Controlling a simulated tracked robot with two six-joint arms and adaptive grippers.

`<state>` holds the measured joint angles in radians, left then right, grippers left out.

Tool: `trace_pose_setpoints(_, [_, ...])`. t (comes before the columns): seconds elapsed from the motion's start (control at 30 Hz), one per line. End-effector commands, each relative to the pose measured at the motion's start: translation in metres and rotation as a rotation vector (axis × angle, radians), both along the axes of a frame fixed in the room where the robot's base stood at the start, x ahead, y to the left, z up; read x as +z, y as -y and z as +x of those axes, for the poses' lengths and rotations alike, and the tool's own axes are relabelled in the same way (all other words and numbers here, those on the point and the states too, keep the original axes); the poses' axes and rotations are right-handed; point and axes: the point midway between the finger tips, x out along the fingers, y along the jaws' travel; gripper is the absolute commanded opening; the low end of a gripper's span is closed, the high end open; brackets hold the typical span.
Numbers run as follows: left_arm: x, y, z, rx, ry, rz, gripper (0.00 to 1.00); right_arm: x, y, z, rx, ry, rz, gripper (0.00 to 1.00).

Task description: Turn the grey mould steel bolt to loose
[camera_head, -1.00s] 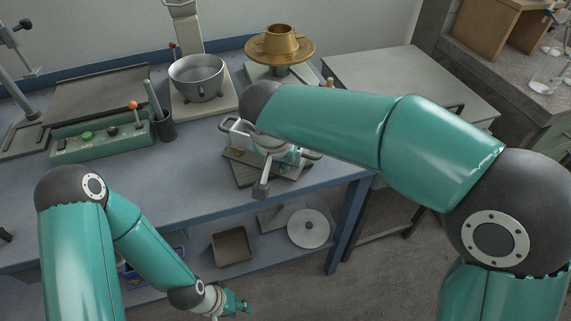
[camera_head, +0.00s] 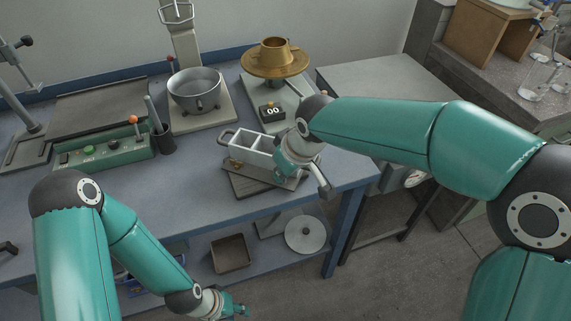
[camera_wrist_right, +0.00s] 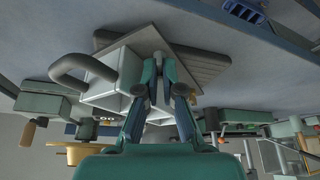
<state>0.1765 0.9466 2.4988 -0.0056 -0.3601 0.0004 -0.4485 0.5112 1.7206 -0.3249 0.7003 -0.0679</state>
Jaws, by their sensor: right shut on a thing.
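The grey mould (camera_head: 249,143), an open box with compartments and a loop handle at its left end, sits on a dark base plate (camera_head: 240,187) on the bench. It also shows upside down in the right wrist view (camera_wrist_right: 105,95). My right gripper (camera_head: 284,172) is at the mould's right end.
A steel bowl (camera_head: 196,91) on a mixer stand and a brass flow table (camera_head: 276,60) stand behind the mould. A small black display (camera_head: 271,111) is behind it too. A green control box (camera_head: 98,153) is at left. The bench front left of the mould is clear.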

Motion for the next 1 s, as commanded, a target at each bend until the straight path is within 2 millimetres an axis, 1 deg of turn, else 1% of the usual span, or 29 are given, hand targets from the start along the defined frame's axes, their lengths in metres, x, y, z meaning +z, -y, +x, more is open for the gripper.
trace_pose_setpoints(0.03, [0.008, 0.000, 0.000, 0.000, 0.000, 0.000, 0.36, 0.004, 0.002, 0.000, 0.037, -0.003, 0.000, 0.00])
trace_pose_setpoints(0.1, [0.012, 0.000, 0.000, 0.000, 0.000, 0.000, 0.36, 0.003, 0.002, 0.001, 0.094, -0.003, 0.000, 0.00])
trace_pose_setpoints(0.4, [0.024, 0.000, 0.000, 0.000, 0.000, 0.000, 0.36, 0.002, 0.002, 0.002, 0.278, -0.001, 0.000, 0.00])
trace_pose_setpoints(0.63, [0.027, 0.000, 0.000, 0.000, 0.000, 0.000, 0.36, 0.000, 0.003, 0.002, 0.341, -0.001, -0.001, 0.00])
trace_pose_setpoints(1.0, [0.027, 0.000, 0.000, 0.000, 0.000, 0.000, 0.36, 0.000, 0.003, 0.002, 0.352, -0.001, -0.001, 0.00])
